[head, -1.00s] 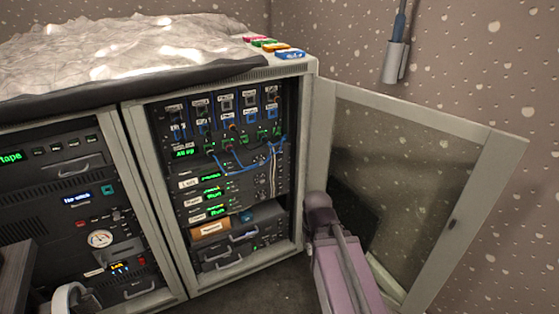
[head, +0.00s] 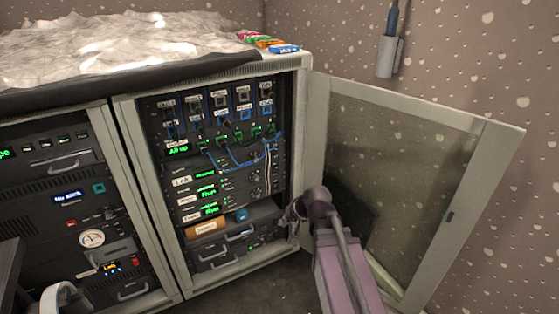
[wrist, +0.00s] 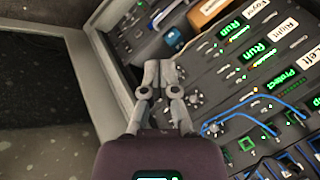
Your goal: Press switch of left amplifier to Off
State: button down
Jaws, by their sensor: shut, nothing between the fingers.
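The left amplifier is the rack unit with a "Left" label (head: 182,181) and a green display (head: 205,174). In the wrist view its label (wrist: 302,50) and display, which reads "Protect" (wrist: 282,82), are at the right. Small round controls (wrist: 193,99) sit along the amplifiers' ends nearest my gripper; I cannot make out the switch or its setting. My gripper (wrist: 160,67) is shut and empty, in front of the rack's edge and apart from the "Left" label. In the head view it (head: 294,212) is at the cabinet's right side, low, partly hidden by my arm.
Two more amplifiers below show "Run" (head: 209,193). Blue cables (head: 232,160) hang above the left amplifier. The cabinet's glass door (head: 405,170) stands open to the right of my arm. An orange-brown box (head: 206,227) sits on a lower shelf.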

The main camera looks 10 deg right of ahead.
jog(key=w+d+r+m+t+b, duration=0.2)
jog(key=w+d+r+m+t, duration=0.1)
jog(key=w, duration=0.4)
jog(key=w+d+r+m+t+b, duration=0.2)
jog(key=w+d+r+m+t, duration=0.2)
jog(key=w+m+t, duration=0.3)
jog(key=shift+d+r+m+t+y, duration=0.2)
jog(key=shift+r+m+t+y, duration=0.15)
jog(key=shift+r+m, duration=0.45)
jog(key=shift+w, duration=0.2)
